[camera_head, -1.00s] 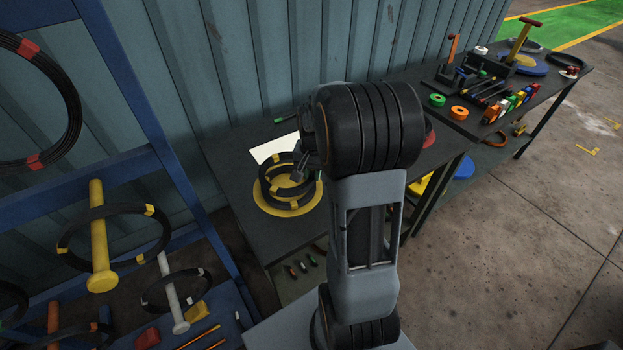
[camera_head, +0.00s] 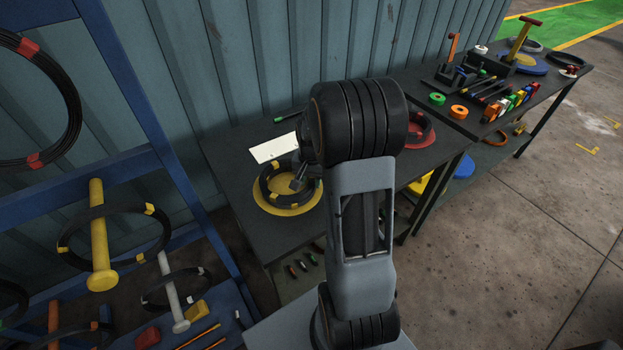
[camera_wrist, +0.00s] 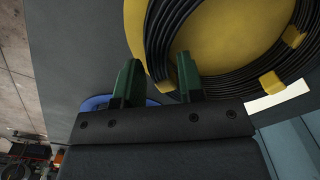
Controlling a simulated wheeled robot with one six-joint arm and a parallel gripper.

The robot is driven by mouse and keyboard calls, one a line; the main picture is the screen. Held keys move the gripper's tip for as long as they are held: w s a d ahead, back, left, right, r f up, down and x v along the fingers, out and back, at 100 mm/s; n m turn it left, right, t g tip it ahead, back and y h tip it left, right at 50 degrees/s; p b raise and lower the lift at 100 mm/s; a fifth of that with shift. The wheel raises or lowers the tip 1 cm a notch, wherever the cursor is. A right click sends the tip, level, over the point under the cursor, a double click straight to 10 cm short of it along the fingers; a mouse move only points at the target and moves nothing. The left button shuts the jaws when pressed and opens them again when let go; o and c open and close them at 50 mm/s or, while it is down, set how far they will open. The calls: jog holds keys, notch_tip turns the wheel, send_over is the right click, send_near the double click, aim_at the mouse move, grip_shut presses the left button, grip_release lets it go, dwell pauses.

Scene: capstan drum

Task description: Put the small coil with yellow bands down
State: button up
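The small coil with yellow bands (camera_head: 268,180) is a black ring, low over the yellow disc (camera_head: 313,198) on the dark table. Another black ring seems to lie beneath it, and the two are hard to tell apart. My gripper (camera_head: 297,185) is at the coil's right side, partly hidden by my arm. In the wrist view, my gripper's green fingers (camera_wrist: 159,68) stand on either side of the coil's strands (camera_wrist: 158,45) and look closed on them. The yellow disc (camera_wrist: 235,35) shows inside the ring. Whether the coil bears fully on what is below cannot be told.
A white sheet (camera_head: 274,149) lies behind the disc. A red disc (camera_head: 420,135) with a dark ring is to the right. A blue rack (camera_head: 120,165) with hanging coils stands at left. A second table (camera_head: 520,78) at right holds tools and tape rolls.

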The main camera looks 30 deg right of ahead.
jog(key=shift+o, duration=0.7)
jog(key=shift+r, duration=0.1)
notch_tip(320, 180, up, 11)
jog(key=s+a+r+n+t, duration=0.3)
jog(key=s+a+n, duration=0.6)
jog(key=s+a, duration=0.3)
jog(key=shift+s+a+t, duration=0.2)
jog(key=shift+a+t, duration=0.3)
jog(key=shift+a, duration=1)
